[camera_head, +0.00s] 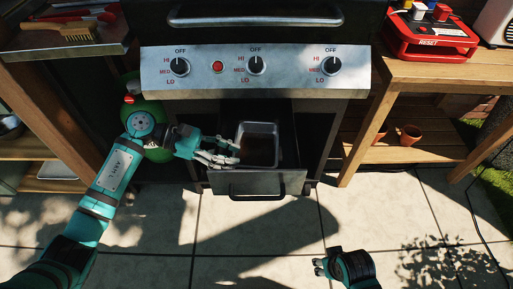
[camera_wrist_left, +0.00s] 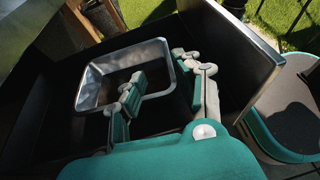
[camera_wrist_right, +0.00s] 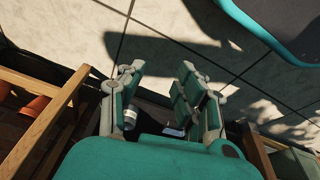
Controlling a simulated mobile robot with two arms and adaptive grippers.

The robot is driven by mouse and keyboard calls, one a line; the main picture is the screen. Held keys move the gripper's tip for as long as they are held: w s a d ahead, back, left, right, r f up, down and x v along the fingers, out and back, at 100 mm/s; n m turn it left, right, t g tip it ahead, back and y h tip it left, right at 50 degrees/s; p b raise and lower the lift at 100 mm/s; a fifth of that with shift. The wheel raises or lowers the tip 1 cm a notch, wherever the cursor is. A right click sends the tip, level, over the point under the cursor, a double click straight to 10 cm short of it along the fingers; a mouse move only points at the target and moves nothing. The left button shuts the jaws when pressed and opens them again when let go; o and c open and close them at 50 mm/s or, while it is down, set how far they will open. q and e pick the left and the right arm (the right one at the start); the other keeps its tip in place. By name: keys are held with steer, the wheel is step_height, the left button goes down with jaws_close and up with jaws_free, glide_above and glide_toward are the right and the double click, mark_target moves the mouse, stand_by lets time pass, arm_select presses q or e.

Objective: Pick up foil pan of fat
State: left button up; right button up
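The foil pan (camera_head: 259,143) of dark brown fat sits in the open drawer (camera_head: 290,182) under the grill. In the left wrist view the foil pan (camera_wrist_left: 90,91) shows its shiny rim. My left gripper (camera_head: 232,150) is at the pan's left side in the head view. In the left wrist view my left gripper (camera_wrist_left: 160,88) is open, with one finger over the pan and the other outside its near rim. Whether they touch the rim is hard to tell. My right gripper (camera_head: 319,266) is low over the paving; its fingers stand apart and empty in the right wrist view (camera_wrist_right: 158,85).
The grill's control panel (camera_head: 255,70) with several knobs overhangs the drawer. A green gas bottle (camera_head: 150,110) stands left of it. Wooden shelves (camera_head: 400,150) with small clay pots (camera_head: 410,134) stand at right. The tiled floor (camera_head: 260,240) in front is clear.

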arm_select(q)
steer(key=shift+s+f+x, duration=0.15)
steer(key=shift+s+x, duration=0.05)
steer(key=shift+x, duration=1.15)
steer(key=shift+s+f+x, duration=0.15)
steer(key=shift+s+x, duration=0.05)
steer(key=shift+x, duration=1.2)
steer(key=shift+a, duration=0.25)
steer(key=shift+c, duration=0.4)
jaws_close()
